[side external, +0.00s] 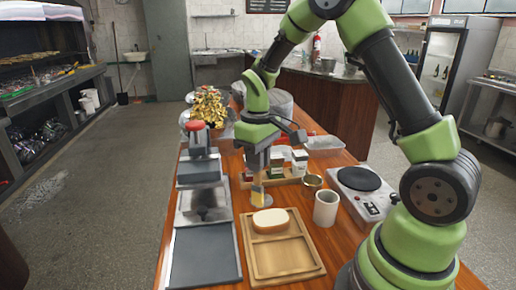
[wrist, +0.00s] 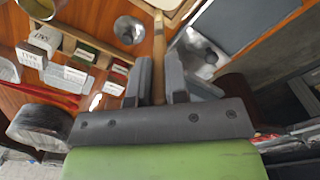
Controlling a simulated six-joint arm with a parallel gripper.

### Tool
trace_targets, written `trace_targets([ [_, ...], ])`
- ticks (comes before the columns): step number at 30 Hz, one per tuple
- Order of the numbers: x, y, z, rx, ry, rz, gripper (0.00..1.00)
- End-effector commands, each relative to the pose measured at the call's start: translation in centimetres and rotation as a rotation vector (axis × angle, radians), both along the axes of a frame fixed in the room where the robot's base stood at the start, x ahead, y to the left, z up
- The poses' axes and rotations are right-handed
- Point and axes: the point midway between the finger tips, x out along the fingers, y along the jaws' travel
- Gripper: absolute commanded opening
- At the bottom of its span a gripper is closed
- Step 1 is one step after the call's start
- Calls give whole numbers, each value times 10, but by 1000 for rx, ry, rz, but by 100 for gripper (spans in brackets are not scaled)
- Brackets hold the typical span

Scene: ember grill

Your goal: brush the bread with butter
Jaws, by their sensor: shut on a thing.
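The bread (side external: 270,219), a pale, brown-edged slice, lies in the upper part of a wooden board (side external: 248,262). My gripper (side external: 257,174) points down behind the bread, apart from it. It is shut on a brush with a wooden handle (wrist: 158,48), which shows between the fingers (wrist: 159,90) in the wrist view. In the side view, a small yellow piece (side external: 257,190) shows just below the fingers; I cannot tell if it is the brush or butter. The bristles are not clear.
A white cup (side external: 325,208) stands right of the board, near a hot plate (side external: 362,190). A wooden rack (side external: 245,183) holding spice boxes (side external: 299,161) is behind my gripper. A grey press-like appliance (side external: 204,250) lines the left side. The board's front compartment is empty.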

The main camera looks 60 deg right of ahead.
Motion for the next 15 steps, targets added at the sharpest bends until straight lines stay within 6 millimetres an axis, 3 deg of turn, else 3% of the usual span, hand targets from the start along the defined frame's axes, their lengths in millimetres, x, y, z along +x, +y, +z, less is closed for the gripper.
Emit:
trace_targets([
  [3,-1,1,-20,2,7,-1,0],
  [15,-29,26,-17,1,2,0,0],
])
